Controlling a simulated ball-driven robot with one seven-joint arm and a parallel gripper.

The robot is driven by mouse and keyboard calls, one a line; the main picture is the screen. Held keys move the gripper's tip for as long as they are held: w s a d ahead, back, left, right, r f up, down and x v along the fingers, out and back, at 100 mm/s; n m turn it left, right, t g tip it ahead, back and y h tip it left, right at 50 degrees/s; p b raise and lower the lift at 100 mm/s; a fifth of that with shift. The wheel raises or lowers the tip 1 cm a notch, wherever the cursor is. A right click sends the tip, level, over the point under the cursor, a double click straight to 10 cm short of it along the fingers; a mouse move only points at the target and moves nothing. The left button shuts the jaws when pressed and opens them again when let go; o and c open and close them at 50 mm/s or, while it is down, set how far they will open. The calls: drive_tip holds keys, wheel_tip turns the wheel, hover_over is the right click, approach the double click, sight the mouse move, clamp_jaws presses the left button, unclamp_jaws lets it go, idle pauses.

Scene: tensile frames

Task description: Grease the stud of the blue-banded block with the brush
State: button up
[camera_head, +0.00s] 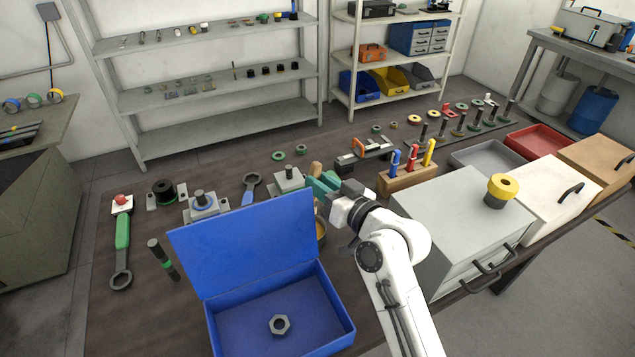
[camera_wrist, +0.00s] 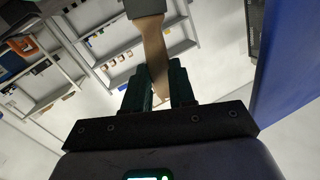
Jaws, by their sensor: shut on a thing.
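My gripper (camera_head: 322,184), with teal fingers, is above the table behind the right edge of the blue box's lid. In the wrist view its fingers (camera_wrist: 158,90) are shut on the wooden handle of the brush (camera_wrist: 152,45). A dark part of the brush shows at the top edge there; the bristles cannot be made out. In the head view only a short piece of the handle (camera_head: 315,168) shows. The blue-banded block (camera_head: 203,211) is grey with an upright dark stud (camera_head: 198,196), left of my gripper and apart from it. A yellowish pot (camera_head: 321,230) is partly hidden by lid and arm.
The open blue box (camera_head: 322,338) holds a hex nut (camera_head: 280,325); its raised lid (camera_head: 245,240) stands between. Another grey studded block (camera_head: 288,181) is close left of my gripper. A green-handled wrench (camera_head: 122,245) and a green-banded rod (camera_head: 164,260) are left. Grey drawers (camera_head: 455,215) are right.

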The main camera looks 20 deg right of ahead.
wheel_tip(320, 180, down, 5)
drive_tip(key=b, duration=0.3)
drive_tip(key=shift+s+f+b, duration=0.1)
drive_tip(key=shift+f+b, duration=0.25)
drive_tip(key=shift+b, duration=0.35)
idle(2.4)
drive_tip(key=shift+r, duration=0.1)
drive_tip(key=shift+r+p, duration=2.7)
drive_tip(key=shift+r, duration=0.85)
